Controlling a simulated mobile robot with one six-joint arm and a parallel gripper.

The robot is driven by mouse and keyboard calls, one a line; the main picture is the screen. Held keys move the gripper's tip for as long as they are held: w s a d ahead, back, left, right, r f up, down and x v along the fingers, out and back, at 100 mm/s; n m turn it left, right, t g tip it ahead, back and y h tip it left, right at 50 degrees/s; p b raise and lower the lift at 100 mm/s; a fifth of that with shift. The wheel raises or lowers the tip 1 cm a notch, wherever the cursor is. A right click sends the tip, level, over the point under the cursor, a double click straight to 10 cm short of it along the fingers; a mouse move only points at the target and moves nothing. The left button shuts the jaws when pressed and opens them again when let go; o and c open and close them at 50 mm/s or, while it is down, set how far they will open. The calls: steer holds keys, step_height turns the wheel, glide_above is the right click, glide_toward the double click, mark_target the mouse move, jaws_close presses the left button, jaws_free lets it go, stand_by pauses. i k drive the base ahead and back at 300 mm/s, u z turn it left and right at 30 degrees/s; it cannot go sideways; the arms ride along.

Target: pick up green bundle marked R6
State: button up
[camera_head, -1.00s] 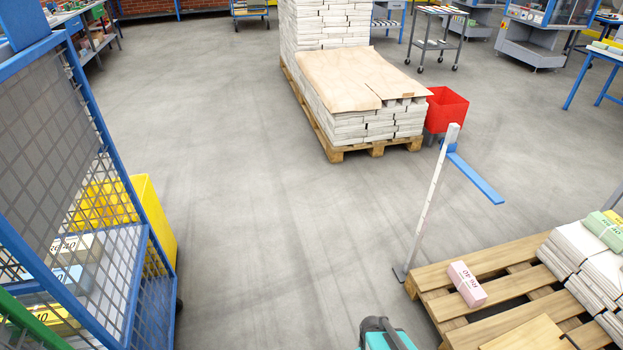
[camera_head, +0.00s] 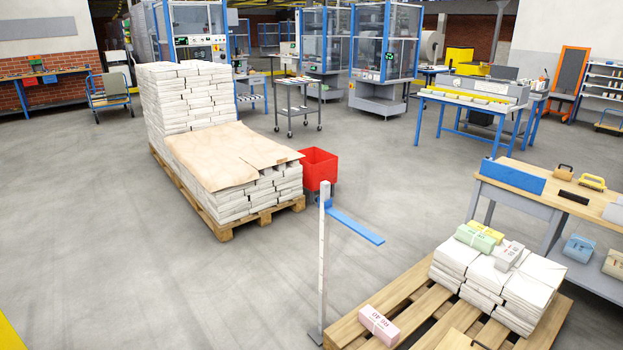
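A light green bundle (camera_head: 474,238) lies on top of the white paper stacks (camera_head: 480,270) on the wooden pallet at the lower right. Its marking is too small to read. A yellow bundle (camera_head: 487,230) lies just behind it, and a white-grey bundle (camera_head: 509,255) lies to its right. A pink bundle (camera_head: 379,325) lies alone on the bare slats of the same pallet (camera_head: 415,298). My gripper is not in view.
A white post with a blue arm (camera_head: 352,226) stands at the pallet's left corner. A workbench (camera_head: 545,190) stands behind it on the right. A second pallet of papers (camera_head: 240,180) and a red bin (camera_head: 319,167) are further back. Grey floor at left is clear.

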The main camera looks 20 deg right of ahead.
mark_target(485, 244)
steer(key=u, duration=1.05)
steer(key=k, duration=0.15)
steer(key=z, duration=3)
steer(key=k, duration=0.6)
steer(key=u, duration=0.25)
steer(key=i, duration=0.6)
steer(key=z, duration=0.05)
